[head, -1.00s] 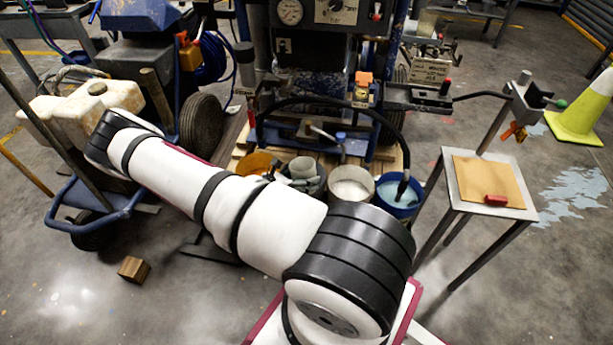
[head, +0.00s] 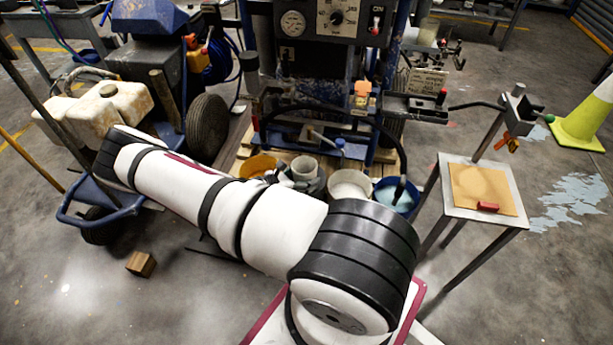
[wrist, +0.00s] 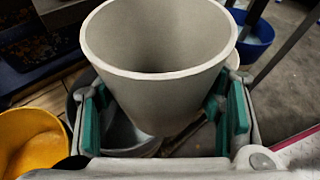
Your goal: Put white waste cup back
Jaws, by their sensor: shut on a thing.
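The white waste cup (wrist: 158,88), a plain pale cup with an open top, fills the middle of the wrist view and looks empty. My gripper (wrist: 160,118) is shut on it, with green finger pads at its left and right sides. The cup is upright or nearly so. In the head view the cup (head: 305,168) shows small beyond my arm, among the buckets in front of the machine. My arm hides most of the gripper there. A grey round container (wrist: 125,135) lies below the cup; I cannot tell whether they touch.
A yellow-orange bucket (head: 258,166) is left of the cup. A white bucket (head: 349,186) and a blue bucket (head: 396,195) with a hose are to its right. The machine (head: 330,70) stands behind. A small metal table (head: 450,203) stands at right; a wood block (head: 141,263) lies on the floor.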

